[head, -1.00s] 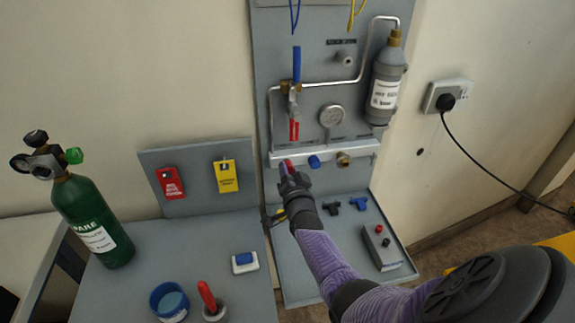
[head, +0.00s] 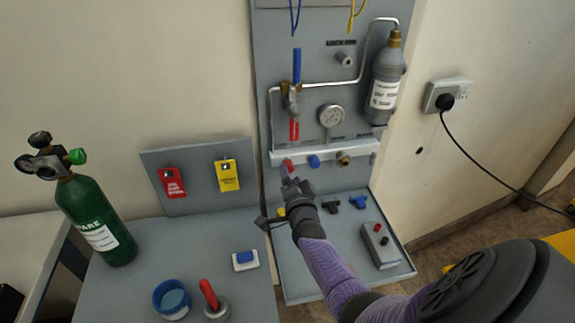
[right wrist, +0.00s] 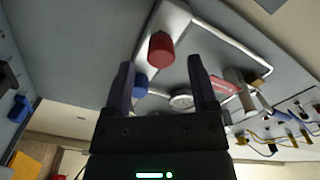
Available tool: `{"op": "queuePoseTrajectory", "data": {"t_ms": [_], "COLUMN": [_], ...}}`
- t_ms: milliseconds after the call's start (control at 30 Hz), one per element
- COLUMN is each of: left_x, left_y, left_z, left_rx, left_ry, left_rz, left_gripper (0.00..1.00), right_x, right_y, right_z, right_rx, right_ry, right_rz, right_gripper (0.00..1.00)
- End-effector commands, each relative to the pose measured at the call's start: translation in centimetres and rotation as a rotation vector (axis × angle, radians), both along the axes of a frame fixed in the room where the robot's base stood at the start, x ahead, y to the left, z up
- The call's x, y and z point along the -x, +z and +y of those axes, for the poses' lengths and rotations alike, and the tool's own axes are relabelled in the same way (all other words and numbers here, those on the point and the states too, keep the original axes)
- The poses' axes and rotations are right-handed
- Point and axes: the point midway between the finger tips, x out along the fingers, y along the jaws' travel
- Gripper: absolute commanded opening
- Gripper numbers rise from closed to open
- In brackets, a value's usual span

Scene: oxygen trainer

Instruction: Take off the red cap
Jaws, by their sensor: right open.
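The red cap (head: 288,163) sits at the left end of the white manifold bar (head: 330,152), left of a blue cap (head: 314,161) and a brass fitting (head: 343,158). My right gripper (head: 289,177) is just below and in front of the red cap in the head view. In the right wrist view the red cap (right wrist: 161,50) shows beyond the fingertips, roughly midway between the two fingers. The gripper (right wrist: 160,70) is open with nothing between its fingers. Its fingers partly cover the area under the cap in the head view. My left gripper is not in view.
Below is a grey tray (head: 300,288) with black and blue fittings and a grey box (head: 380,246). A green cylinder (head: 95,220) stands at the left.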

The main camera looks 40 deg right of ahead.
Motion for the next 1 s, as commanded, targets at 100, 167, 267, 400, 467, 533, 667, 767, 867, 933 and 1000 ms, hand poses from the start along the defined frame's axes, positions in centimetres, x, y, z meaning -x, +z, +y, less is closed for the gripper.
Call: {"op": "queuePoseTrajectory", "data": {"t_ms": [100,167,267,400,467,533,667,767,867,933,1000], "left_x": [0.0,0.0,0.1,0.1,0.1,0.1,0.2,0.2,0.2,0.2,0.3], "left_y": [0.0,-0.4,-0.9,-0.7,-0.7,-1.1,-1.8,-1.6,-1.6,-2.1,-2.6], "left_z": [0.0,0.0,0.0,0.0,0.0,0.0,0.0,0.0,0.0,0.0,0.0], "left_rx": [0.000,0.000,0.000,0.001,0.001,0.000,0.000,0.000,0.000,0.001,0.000], "left_ry": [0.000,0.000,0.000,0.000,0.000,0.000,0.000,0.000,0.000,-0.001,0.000], "left_rz": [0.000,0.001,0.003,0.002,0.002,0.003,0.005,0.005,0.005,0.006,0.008], "left_gripper": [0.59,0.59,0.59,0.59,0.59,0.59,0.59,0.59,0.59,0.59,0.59], "right_x": [0.0,0.0,0.0,0.0,0.0,0.0,0.0,0.0,0.0,0.0,0.0], "right_y": [0.1,-0.1,-0.2,0.1,0.1,-0.1,-0.1,0.0,0.1,-0.1,-0.2], "right_z": [0.0,0.0,0.0,0.0,0.0,0.0,0.0,0.0,0.0,0.0,0.0], "right_rx": [0.000,-0.076,-0.244,-0.263,-0.263,-0.331,-0.518,-0.526,-0.526,-0.604,-0.724], "right_ry": [-0.001,-0.001,-0.001,-0.001,-0.001,0.000,-0.001,-0.001,-0.001,-0.001,0.000], "right_rz": [0.000,-0.043,-0.136,-0.145,-0.145,-0.183,-0.286,-0.290,-0.290,-0.334,-0.400], "right_gripper": [0.74,0.74,0.74,0.74,0.74,0.74,0.74,0.74,0.74,0.74,0.74]}}
